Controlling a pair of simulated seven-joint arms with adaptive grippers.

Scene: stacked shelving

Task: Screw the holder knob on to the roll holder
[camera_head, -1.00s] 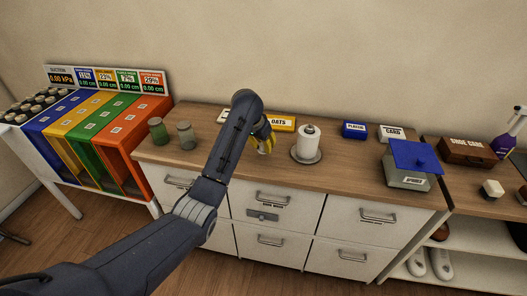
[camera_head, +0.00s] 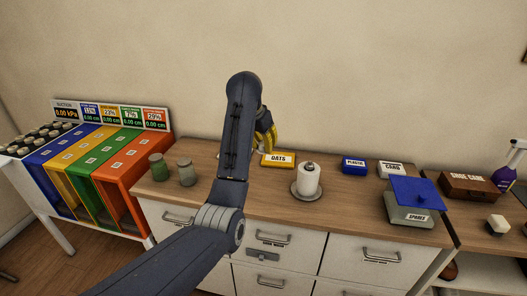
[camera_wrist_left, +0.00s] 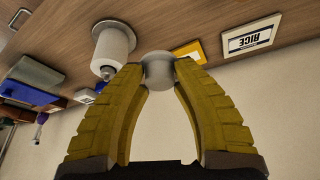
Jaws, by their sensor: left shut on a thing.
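The roll holder (camera_head: 293,191) stands upright on the wooden counter with a white roll (camera_head: 307,181) around its post. The post's grey top shows above the roll. My left gripper (camera_head: 270,135) is raised above the counter, left of the roll holder and toward the wall. In the left wrist view its yellow fingers (camera_wrist_left: 158,62) are shut on the pale round holder knob (camera_wrist_left: 158,73). The knob is apart from the roll holder, which also shows in the left wrist view (camera_wrist_left: 112,27). The knob is hidden in the head view. My right gripper is not in view.
The yellow oats box (camera_head: 278,160) lies close behind the roll holder. Blue plastic (camera_head: 354,167) and white card (camera_head: 391,169) boxes and a blue-lidded spores box (camera_head: 408,213) stand to the right. Two jars (camera_head: 186,172) stand left of my arm. Counter around the roll holder is clear.

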